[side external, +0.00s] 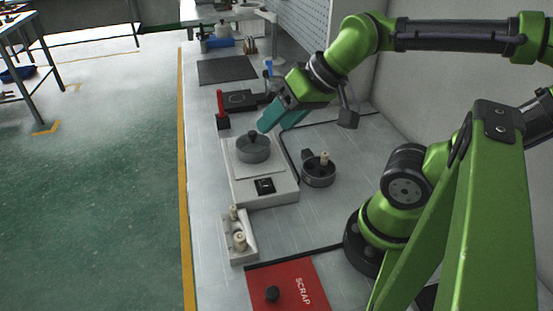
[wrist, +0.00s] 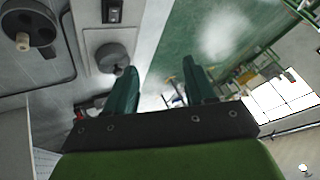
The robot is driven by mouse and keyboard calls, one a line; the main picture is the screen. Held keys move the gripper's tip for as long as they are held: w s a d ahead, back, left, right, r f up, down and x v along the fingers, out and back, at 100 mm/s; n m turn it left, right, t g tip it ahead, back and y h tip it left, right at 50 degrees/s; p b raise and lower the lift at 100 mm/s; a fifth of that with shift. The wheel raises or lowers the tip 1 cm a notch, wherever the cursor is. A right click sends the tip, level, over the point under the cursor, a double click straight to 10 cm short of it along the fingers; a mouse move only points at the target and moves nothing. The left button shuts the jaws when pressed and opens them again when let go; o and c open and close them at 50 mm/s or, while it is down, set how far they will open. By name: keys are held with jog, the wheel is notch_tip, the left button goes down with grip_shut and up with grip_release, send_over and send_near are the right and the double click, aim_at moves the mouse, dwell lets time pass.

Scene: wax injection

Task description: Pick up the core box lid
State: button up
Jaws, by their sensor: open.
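A round grey piece with a dark knob on top, which looks like the core box lid (side external: 253,151), sits on a white bench unit. It also shows in the wrist view (wrist: 111,57), left of my fingers. A dark round open box with a handle (side external: 318,174) stands to its right, with a cream piece (side external: 324,158) upright in it; the box is at upper left in the wrist view (wrist: 40,32). My gripper (side external: 265,128) is tilted, with teal fingers apart and empty, just above and to the right of the knob. It also shows in the wrist view (wrist: 160,75).
The white unit (side external: 270,198) has a black switch at its front.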

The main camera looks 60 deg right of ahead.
jog(key=w+d+n+g+h, duration=0.2)
jog(key=w+d+g, duration=0.3)
jog(key=w+d, duration=0.55)
jog(key=n, duration=0.2)
send_over(253, 132)
jog(key=s, duration=0.1)
jog(key=shift+g, duration=0.4)
jog(key=f, duration=0.9)
jog(key=shift+s+d+f, duration=0.1)
jog(key=shift+d+f, duration=0.1)
jog(key=shift+w+a+f, duration=0.1)
jog(key=shift+w+f, duration=0.05)
jog(key=shift+f, duration=0.8)
jog(key=shift+w+a+f, duration=0.1)
jog(key=shift+w+f, duration=0.1)
jog(key=shift+f, duration=0.8)
jog(key=shift+w+a+f, duration=0.1)
jog(key=shift+w+f, duration=0.05)
jog(key=shift+f, duration=0.8)
jog(key=shift+c, duration=0.4)
grip_shut()
